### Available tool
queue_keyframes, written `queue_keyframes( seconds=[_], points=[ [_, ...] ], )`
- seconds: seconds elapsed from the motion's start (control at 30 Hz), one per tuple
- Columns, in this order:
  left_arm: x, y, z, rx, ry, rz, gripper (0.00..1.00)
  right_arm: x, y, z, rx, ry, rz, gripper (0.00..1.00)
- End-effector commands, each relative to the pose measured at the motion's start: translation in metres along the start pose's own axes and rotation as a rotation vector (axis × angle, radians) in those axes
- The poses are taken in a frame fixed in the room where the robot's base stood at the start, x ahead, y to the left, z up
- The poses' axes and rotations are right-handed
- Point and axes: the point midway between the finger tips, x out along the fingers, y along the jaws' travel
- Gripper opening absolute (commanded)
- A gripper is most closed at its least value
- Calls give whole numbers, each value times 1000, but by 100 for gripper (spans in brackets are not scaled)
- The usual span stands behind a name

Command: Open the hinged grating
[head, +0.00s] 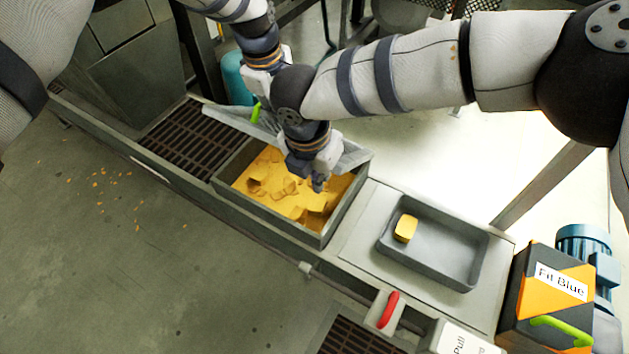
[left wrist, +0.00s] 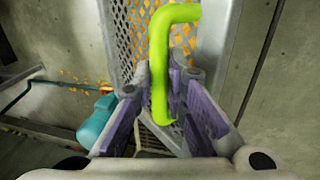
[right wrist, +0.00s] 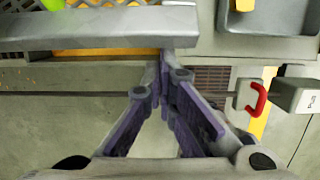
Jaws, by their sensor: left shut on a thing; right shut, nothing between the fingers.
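The hinged grating (head: 228,118) is a grey-framed mesh panel. It stands tilted up at the back of the bin of yellow pieces (head: 285,188), partly hidden behind my arms. Its mesh shows close up in the left wrist view (left wrist: 122,35). The bright green handle (left wrist: 160,70) is on the grating, and my left gripper (left wrist: 165,95) is shut on it. The handle also shows in the head view (head: 256,112). My right gripper (head: 318,184) is shut and empty above the bin. In the right wrist view its fingertips (right wrist: 165,55) are close to the grating's grey edge (right wrist: 90,36); contact is unclear.
A grey tray (head: 455,265) with a yellow block (head: 405,228) sits right of the bin. A red handle (head: 389,309) is at the front edge. A slatted grate (head: 185,135) lies left of the bin. An orange-black box (head: 545,290) and blue motor (head: 583,243) stand far right.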

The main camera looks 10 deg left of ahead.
Motion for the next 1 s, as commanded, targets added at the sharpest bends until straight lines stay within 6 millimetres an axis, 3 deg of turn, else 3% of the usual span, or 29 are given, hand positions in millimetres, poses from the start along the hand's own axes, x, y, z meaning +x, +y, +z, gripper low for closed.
queue_keyframes(
  seconds=[0.23, 0.67, 0.7, 0.77, 1.0],
  points=[
    [0, 2, -2, 3, 5, 7, 0, 0, 0, 0, 0, 1, 0, 0],
    [3, -4, -2, 3, 3, -9, 0, -13, 0, 19, 2, -9, 1, 0],
    [4, -5, -2, 2, 3, -11, 22, -13, 0, 19, 2, -10, 1, 0],
    [4, -5, -2, 2, 2, -12, 33, -13, 0, 20, 3, -11, 1, 0],
    [3, -4, -1, 1, 1, -11, 33, -13, -1, 20, 4, -11, 0, 0]
  ],
)
